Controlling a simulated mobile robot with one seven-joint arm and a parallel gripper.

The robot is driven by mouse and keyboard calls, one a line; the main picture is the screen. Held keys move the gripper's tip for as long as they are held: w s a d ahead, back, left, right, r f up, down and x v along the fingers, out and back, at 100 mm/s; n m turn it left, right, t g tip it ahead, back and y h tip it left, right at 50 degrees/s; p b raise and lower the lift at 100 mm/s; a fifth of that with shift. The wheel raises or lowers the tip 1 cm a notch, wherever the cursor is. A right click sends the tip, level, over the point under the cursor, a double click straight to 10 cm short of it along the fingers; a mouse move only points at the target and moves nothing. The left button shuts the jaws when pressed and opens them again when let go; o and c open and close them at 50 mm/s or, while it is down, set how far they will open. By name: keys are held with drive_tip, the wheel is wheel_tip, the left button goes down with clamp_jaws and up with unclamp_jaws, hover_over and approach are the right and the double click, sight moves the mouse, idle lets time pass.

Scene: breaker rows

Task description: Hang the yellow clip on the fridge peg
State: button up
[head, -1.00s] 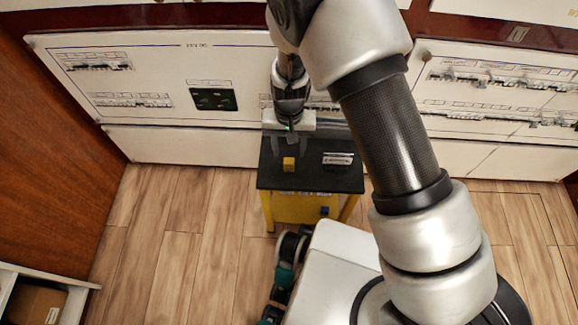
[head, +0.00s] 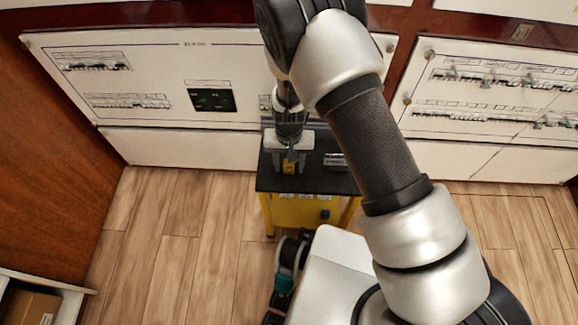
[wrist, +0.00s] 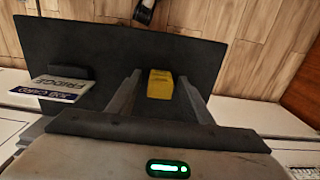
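The yellow clip (wrist: 160,84) is a small block on the black tabletop of a small yellow stand. In the head view the yellow clip (head: 289,168) shows between my fingers. My gripper (wrist: 161,88) is open, pointing down, with one finger on each side of the clip and a visible gap on both sides. My gripper also shows in the head view (head: 288,163) above the tabletop (head: 315,184). I cannot make out which panel fixture is the fridge peg; my arm covers part of the panel.
A job card marked FRIDGE (wrist: 62,88) stands on the tabletop beside the clip. Breaker panels with rows of switches (head: 130,101) line the wall behind the stand. The wooden floor at left is clear.

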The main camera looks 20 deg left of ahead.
drive_tip(key=c, duration=1)
drive_tip(key=shift+o, duration=0.2)
drive_tip(key=shift+r+p, duration=1.4)
drive_tip(key=shift+r, duration=3.6)
